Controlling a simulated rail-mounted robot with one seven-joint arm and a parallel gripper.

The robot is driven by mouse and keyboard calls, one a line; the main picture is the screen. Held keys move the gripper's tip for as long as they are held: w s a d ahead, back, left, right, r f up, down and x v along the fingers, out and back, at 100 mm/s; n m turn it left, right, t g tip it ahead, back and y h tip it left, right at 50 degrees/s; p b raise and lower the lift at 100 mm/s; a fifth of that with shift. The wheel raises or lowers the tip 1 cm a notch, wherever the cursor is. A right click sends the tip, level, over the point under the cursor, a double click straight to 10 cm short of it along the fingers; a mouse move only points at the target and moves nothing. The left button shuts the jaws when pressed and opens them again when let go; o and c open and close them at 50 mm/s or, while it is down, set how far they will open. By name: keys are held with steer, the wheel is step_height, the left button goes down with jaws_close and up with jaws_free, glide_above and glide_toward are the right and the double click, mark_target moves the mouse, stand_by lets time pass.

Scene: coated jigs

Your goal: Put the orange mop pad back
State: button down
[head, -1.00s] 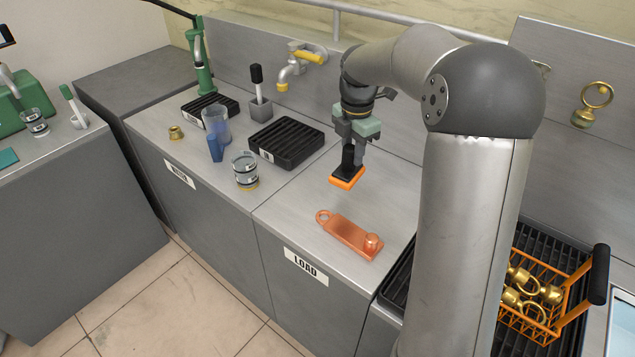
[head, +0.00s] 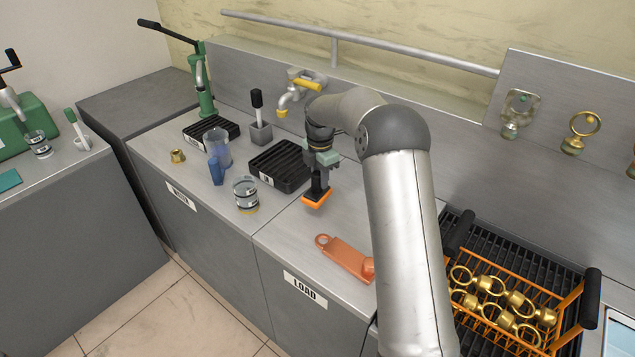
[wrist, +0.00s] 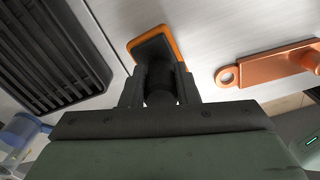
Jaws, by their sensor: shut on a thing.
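The orange mop pad (head: 317,200) is a small orange block under a black holder. My gripper (head: 319,172) is shut on the black upper part and holds the pad over the steel counter, to the right of the black ribbed tray (head: 281,166). In the wrist view, the pad (wrist: 171,42) shows as an orange rim around a black plate beyond the fingers (wrist: 160,88). Whether the pad touches the counter is hard to tell.
A copper-coloured flat piece with a ring and knob (head: 340,256) lies nearer the front edge, behind the LOAD label (head: 304,286). A glass jar (head: 245,194) and blue piece (head: 216,171) stand left. An orange wire basket (head: 480,307) holds brass parts at right.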

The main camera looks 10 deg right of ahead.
mark_target(317, 185)
steer(key=shift+w+a+f, duration=0.15)
steer(key=shift+w+f, duration=0.2)
steer(key=shift+f, duration=0.1)
steer(key=shift+w+a+f+p, duration=0.15)
steer(key=shift+f+p, duration=0.1)
steer(key=shift+f, duration=0.35)
steer(key=shift+w+f+p, duration=0.1)
steer(key=shift+f+p, duration=0.15)
steer(key=shift+f, duration=0.35)
steer(key=shift+s+f, duration=0.1)
steer(key=shift+f, duration=0.35)
steer(key=c, duration=1.1)
jaws_free()
steer(key=shift+f, duration=0.1)
